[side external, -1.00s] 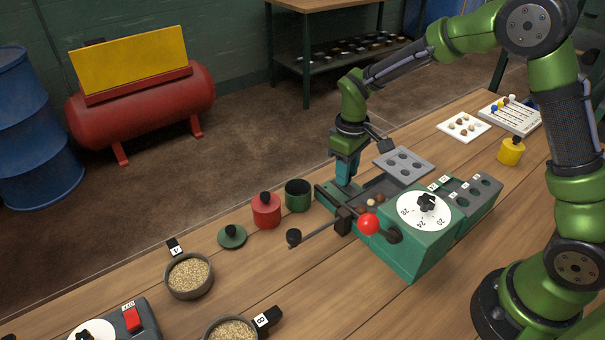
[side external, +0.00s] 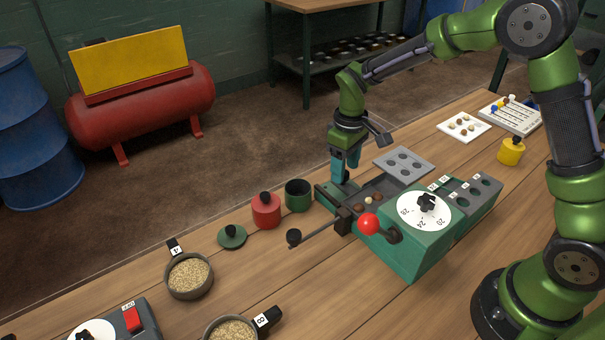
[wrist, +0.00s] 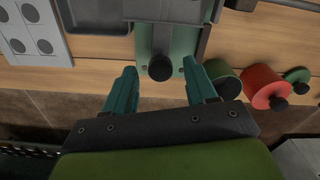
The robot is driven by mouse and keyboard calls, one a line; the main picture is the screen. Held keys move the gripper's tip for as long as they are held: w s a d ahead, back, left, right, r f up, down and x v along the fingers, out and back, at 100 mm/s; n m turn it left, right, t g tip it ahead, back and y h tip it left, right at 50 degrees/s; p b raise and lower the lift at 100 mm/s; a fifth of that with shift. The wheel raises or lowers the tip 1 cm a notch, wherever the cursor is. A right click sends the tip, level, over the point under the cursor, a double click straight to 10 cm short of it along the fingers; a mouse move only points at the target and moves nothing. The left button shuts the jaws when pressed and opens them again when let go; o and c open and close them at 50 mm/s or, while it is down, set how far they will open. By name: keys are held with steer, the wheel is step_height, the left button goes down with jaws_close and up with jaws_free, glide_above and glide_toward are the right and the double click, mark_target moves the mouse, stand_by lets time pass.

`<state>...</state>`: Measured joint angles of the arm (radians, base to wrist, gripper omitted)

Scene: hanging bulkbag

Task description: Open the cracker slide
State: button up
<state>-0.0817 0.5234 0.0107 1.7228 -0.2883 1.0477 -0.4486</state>
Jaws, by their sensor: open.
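The cracker is a green machine (side external: 418,240) with a white dial, a red ball lever (side external: 368,224) and a grey trough holding several nuts. In the wrist view, a pale green slide (wrist: 183,38) carries a dark round knob (wrist: 160,68) at its end. My gripper (wrist: 162,84) is open, with one teal finger on each side of the knob. I see gaps between the fingers and the knob. In the side view, my gripper (side external: 345,178) is low over the far end of the cracker, and its fingers hide the knob there.
A green cup (side external: 298,196), a red lidded pot (side external: 265,212) and a green lid (side external: 232,237) stand left of the cracker. A grey plate with holes (side external: 403,162) lies behind it. A black-tipped lever arm (side external: 318,232) sticks out to the left. The table edge is close behind.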

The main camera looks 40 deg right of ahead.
step_height(320, 180, up, 16)
stand_by(0.3)
steer(key=shift+w, duration=0.1)
steer(key=s+r+m+t+y, duration=0.1)
steer(key=s+m+t, duration=0.6)
steer(key=s, duration=1.3)
steer(key=shift+d+r+y, duration=0.3)
steer(key=shift+r+y, duration=0.05)
steer(key=shift+y, duration=0.15)
